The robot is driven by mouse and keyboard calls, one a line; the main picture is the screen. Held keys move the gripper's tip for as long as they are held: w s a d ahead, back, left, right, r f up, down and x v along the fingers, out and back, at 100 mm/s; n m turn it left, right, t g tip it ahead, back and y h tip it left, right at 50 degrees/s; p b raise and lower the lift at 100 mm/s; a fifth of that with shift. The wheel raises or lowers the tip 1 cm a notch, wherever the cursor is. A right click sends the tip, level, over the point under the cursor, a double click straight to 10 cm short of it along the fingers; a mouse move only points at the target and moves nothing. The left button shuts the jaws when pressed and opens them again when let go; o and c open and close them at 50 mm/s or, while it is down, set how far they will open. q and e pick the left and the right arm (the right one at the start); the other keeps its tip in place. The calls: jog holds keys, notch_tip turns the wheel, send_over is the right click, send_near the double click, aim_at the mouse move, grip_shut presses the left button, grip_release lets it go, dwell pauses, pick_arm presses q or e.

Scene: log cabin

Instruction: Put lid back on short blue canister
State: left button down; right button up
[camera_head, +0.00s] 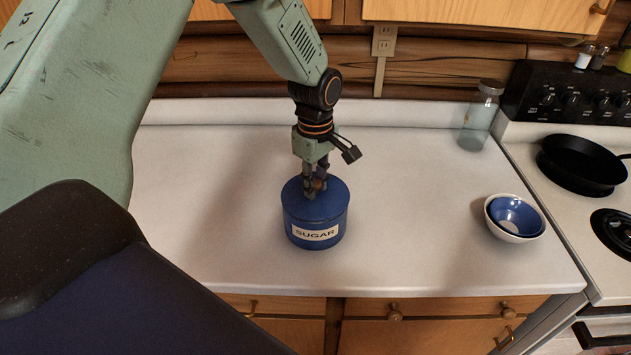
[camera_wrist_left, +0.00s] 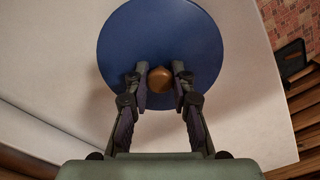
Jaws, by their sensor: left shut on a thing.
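The short blue canister (camera_head: 317,236) with a "SUGAR" label stands upright on the white counter. Its round blue lid (camera_head: 335,194) is at the canister's top; I cannot tell whether it is fully seated. In the left wrist view the lid (camera_wrist_left: 160,35) fills the upper middle, with a brown knob (camera_wrist_left: 160,79) at its centre. My left gripper (camera_head: 315,190) comes down from above and is shut on the knob. Its two fingers (camera_wrist_left: 160,85) flank the knob in the left wrist view. The lid hides the canister's inside. My right gripper is not in view.
The white counter (camera_head: 220,220) is clear around the canister. Nested bowls (camera_head: 515,217) stand to the right, and a glass jar (camera_head: 479,117) stands at the back right. The stove with a black pan (camera_head: 581,165) is at the far right.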

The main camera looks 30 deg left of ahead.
pick_arm(q)
jog(key=shift+s+r+p, duration=0.15)
jog(key=shift+s+p, duration=0.05)
jog(key=shift+p, duration=0.25)
dwell(0.5)
jog(key=shift+w+f, duration=0.15)
jog(key=shift+f, duration=0.1)
dwell(0.6)
jog(key=shift+p, duration=0.6)
jog(key=c, duration=1.1)
grip_release()
jog(key=shift+o, duration=0.2)
jog(key=o, duration=0.5)
jog(key=shift+c, duration=0.2)
jog(key=shift+r, duration=0.1)
